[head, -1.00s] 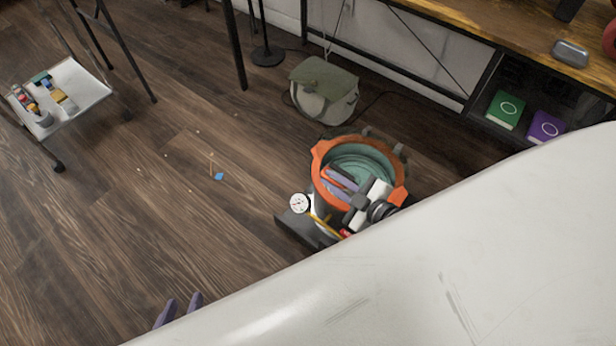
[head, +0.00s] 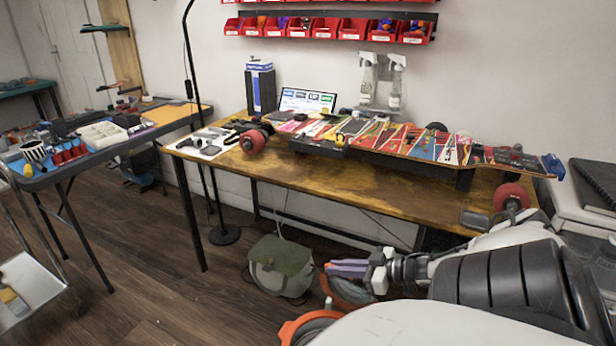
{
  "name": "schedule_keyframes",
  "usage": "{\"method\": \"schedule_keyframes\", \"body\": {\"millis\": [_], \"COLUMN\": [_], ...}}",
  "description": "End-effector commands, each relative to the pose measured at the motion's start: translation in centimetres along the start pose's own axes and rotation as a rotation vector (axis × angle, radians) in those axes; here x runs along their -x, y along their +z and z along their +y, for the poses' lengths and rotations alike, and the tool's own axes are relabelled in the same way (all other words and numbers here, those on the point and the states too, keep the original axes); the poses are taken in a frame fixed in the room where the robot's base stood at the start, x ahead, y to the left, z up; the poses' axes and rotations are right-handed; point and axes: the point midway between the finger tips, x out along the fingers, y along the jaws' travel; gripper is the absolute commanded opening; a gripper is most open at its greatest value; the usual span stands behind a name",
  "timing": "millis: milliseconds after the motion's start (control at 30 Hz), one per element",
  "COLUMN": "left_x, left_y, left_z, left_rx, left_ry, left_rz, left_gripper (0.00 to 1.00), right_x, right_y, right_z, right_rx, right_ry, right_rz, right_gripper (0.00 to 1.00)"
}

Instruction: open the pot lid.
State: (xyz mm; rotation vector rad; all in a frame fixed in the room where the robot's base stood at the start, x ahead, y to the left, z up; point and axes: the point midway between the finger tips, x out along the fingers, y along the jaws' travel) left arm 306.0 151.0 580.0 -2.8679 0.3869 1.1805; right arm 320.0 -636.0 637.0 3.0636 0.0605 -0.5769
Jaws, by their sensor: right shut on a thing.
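The pot (head: 291,329) is on the floor at the bottom of the head view. Its orange rim shows, and the rest is cut off by the frame and by my body. A second orange-edged round piece (head: 344,299), which looks like the pot lid, is tilted beside and above the pot, directly under my right gripper. My right gripper (head: 346,267) has purple fingers close together, shut at the edge of this lid; the exact contact is hard to see. My left gripper is out of view.
A green-grey bag (head: 280,265) sits on the floor left of the gripper. A wooden workbench (head: 285,190) with a long colourful board (head: 420,144) stands behind. A folding table (head: 100,145) and a small cart (head: 30,285) are at left. Floor between them is open.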

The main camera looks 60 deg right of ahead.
Motion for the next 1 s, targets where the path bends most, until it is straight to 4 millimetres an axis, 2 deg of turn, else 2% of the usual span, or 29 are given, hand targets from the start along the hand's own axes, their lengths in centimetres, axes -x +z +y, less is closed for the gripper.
{"method": "schedule_keyframes", "body": {"millis": [33, 100, 233, 400, 600, 1000], "left_x": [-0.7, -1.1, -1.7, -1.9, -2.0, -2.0], "left_y": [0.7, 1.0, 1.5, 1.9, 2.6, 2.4], "left_z": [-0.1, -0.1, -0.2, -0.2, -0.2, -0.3], "left_rx": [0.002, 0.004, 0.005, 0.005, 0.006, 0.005], "left_ry": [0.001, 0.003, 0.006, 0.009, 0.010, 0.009], "left_rz": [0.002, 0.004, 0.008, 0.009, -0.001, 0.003], "left_gripper": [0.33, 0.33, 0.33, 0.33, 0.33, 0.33], "right_x": [-0.1, 0.2, 0.4, 0.5, 0.7, 0.8], "right_y": [0.0, -0.2, -0.5, -0.8, -0.8, -0.6], "right_z": [1.5, 3.0, 5.2, 7.0, 8.0, 8.0], "right_rx": [0.007, 0.006, 0.004, 0.002, -0.002, -0.003], "right_ry": [0.005, 0.008, 0.009, 0.008, 0.008, 0.007], "right_rz": [0.004, 0.004, 0.004, 0.004, 0.001, -0.005], "right_gripper": [0.00, 0.00, 0.00, 0.00, 0.00, 0.00]}}
